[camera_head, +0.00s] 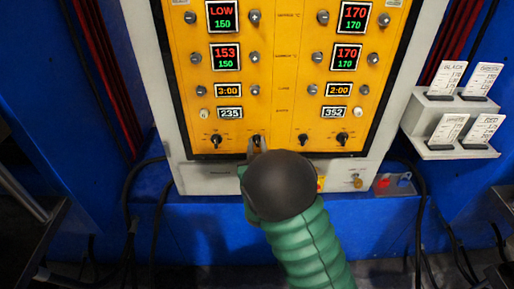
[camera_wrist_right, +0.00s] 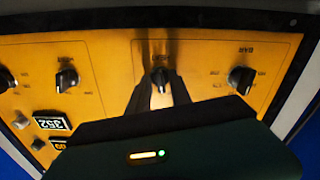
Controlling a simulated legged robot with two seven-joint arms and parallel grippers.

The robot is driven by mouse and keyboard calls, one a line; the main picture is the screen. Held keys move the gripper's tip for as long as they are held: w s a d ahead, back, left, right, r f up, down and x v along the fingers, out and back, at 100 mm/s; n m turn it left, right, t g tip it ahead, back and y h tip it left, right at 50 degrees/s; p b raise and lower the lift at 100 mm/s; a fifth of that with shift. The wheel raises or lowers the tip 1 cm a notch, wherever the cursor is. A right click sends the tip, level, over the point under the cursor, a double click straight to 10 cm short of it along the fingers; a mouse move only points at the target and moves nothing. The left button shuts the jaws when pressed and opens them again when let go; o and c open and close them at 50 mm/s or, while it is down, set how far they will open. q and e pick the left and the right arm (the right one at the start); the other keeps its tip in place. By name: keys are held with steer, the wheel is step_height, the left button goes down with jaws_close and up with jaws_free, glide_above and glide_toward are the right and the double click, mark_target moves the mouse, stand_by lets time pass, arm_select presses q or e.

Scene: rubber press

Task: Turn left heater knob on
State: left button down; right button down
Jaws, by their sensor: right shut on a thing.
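The yellow control panel (camera_head: 285,95) has a row of black knobs along its bottom. The left heater knob (camera_head: 257,138) is the second from the left in that row. My right gripper (camera_head: 257,146) reaches up to it from below, and its fingers are shut on the knob. In the right wrist view the knob (camera_wrist_right: 160,75) sits between the two dark fingertips (camera_wrist_right: 160,88). The label beside it is partly hidden and too blurred to read. My left gripper is out of view.
Neighbouring black knobs stand close on both sides, one at the left (camera_head: 216,140) and one at the right (camera_head: 303,138). Lit displays (camera_head: 225,57) sit above. A grey rack with white cards (camera_head: 483,79) stands at the right. Dark cables hang beside the machine.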

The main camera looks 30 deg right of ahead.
steer(key=m+b, duration=0.1)
steer(key=m, duration=0.1)
steer(key=m+b, duration=0.2)
steer(key=shift+f, duration=0.35)
steer(key=shift+m+b, duration=1)
steer(key=shift+m, duration=0.4)
steer(key=shift+a+r, duration=0.1)
steer(key=c, duration=1.5)
jaws_free()
steer(key=shift+w, duration=0.15)
steer(key=v, duration=0.7)
steer(key=shift+s+p, duration=0.25)
steer(key=shift+p, duration=0.05)
